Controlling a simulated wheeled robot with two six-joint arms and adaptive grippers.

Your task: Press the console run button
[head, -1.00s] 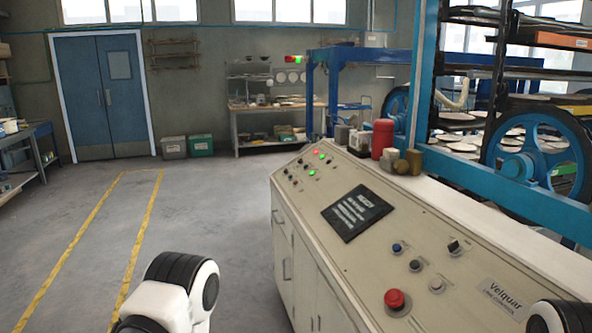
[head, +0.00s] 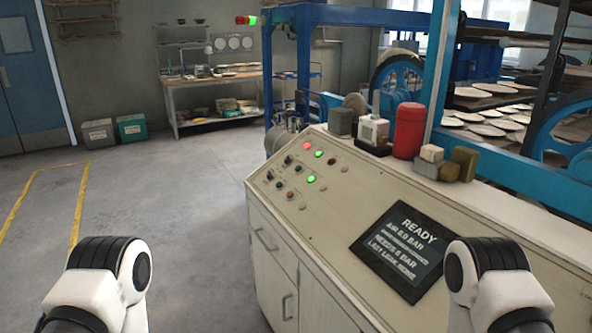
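The cream console (head: 260,205) stands at the right with a sloped top. Its dark screen (head: 408,252) reads READY at the top, with smaller lines below. At the console's far left end is a cluster of small buttons and knobs (head: 286,180) with red and green lights (head: 312,178). I cannot read any labels there, so I cannot tell whether one is the run button. Links of both my arms show at the lower left and lower right, but neither gripper is in view. My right arm covers part of the console right of the screen.
A red canister (head: 408,131) and small blocks (head: 446,163) stand on the console's back ledge. Behind it is a blue machine frame (head: 345,16) with racks of plates (head: 492,118). Open grey floor (head: 185,215) lies left of the console.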

